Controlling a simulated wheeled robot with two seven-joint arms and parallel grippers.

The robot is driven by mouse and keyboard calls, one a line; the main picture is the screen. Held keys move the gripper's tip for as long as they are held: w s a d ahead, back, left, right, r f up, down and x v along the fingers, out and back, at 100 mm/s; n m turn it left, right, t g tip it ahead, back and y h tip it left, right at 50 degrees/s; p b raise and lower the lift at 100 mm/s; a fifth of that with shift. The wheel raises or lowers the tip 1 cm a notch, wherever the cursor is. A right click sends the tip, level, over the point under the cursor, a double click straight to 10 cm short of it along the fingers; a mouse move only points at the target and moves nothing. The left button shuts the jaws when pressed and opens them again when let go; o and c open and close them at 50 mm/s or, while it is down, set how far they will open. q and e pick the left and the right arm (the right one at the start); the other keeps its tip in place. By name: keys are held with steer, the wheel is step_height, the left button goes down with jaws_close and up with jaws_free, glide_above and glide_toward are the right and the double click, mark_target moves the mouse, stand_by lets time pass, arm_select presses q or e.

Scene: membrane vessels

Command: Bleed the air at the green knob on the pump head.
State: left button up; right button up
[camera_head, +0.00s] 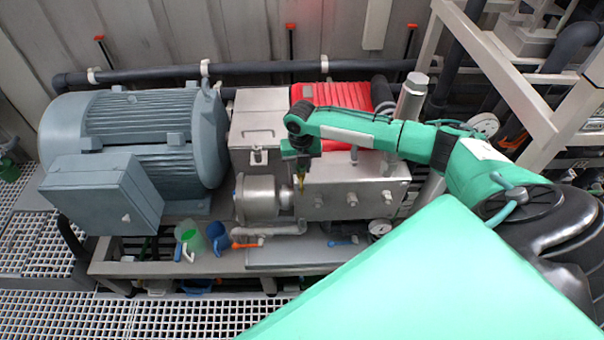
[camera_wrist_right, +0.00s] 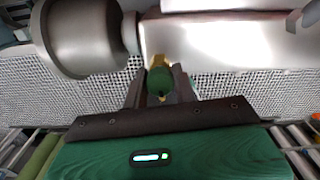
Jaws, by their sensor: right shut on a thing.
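The pump head (camera_head: 350,188) is a bright steel block at the centre, with a steel cylinder (camera_head: 258,198) on its left. My right gripper (camera_head: 299,180) points down at the front of the block, near the cylinder. In the right wrist view my right gripper (camera_wrist_right: 160,88) has its two dark fingers on either side of the green knob (camera_wrist_right: 160,80), shut on it. A brass fitting (camera_wrist_right: 158,61) shows just beyond the knob. In the head view the knob is too small and covered to make out. My left gripper is not in view.
A large grey motor (camera_head: 140,140) stands at the left. A green jug (camera_head: 190,238) and a blue jug (camera_head: 217,238) stand on the skid by an orange-handled valve (camera_head: 246,244). A red ribbed cover (camera_head: 335,97) lies behind the pump head. Pale framing (camera_head: 500,75) rises at the right.

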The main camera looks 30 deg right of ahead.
steer(key=n, duration=0.4)
steer(key=shift+n, duration=0.3)
steer(key=n, duration=0.4)
steer(key=shift+b, duration=0.3)
steer(key=n+b, duration=0.1)
steer(key=b, duration=0.1)
steer(key=shift+w+f+b, duration=0.1)
steer(key=shift+w+b, duration=0.05)
steer(key=shift+b, duration=0.25)
steer(key=b, duration=0.4)
steer(key=shift+n, duration=0.4)
steer(key=shift+r+b, duration=0.2)
steer(key=shift+b, duration=0.35)
stand_by(0.4)
